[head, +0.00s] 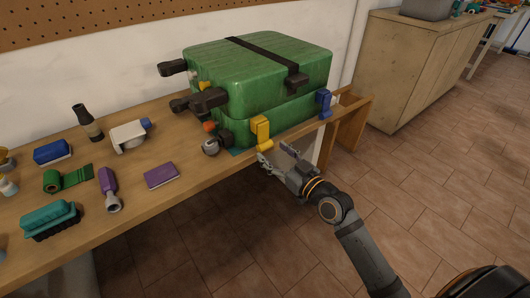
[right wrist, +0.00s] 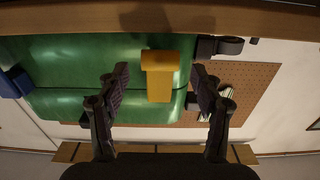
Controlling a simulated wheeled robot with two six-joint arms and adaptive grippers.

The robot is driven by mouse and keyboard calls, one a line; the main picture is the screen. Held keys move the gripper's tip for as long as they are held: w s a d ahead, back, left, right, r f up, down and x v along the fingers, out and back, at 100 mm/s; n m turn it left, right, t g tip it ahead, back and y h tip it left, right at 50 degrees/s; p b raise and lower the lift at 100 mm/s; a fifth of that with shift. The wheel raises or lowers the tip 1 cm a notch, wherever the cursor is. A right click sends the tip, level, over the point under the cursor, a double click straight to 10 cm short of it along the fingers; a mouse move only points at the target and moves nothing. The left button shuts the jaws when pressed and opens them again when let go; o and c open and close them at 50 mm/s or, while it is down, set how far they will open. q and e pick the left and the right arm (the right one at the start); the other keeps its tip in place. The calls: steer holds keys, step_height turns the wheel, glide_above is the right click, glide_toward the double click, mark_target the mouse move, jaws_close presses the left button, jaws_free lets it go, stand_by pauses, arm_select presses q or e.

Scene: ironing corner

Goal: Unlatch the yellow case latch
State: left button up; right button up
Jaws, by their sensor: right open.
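A green case (head: 272,85) stands closed on the wooden table. A yellow latch (head: 261,131) sits on its front near the left corner, and a blue latch (head: 324,103) sits on the same front near the right end. My right gripper (head: 277,158) is open just in front of and slightly below the yellow latch. In the right wrist view, the yellow latch (right wrist: 159,77) shows between the two spread fingers (right wrist: 160,85) and appears untouched, with the green case (right wrist: 75,75) behind it. My left gripper is not in view.
The wooden table (head: 140,205) holds a purple block (head: 161,175), a green roll (head: 68,179), a teal brush (head: 49,219) and other small items left of the case. Black fittings (head: 208,100) stick out from the case's left side. Open floor lies right of the table.

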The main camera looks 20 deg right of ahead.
mark_target(267, 148)
steer(key=x, duration=0.4)
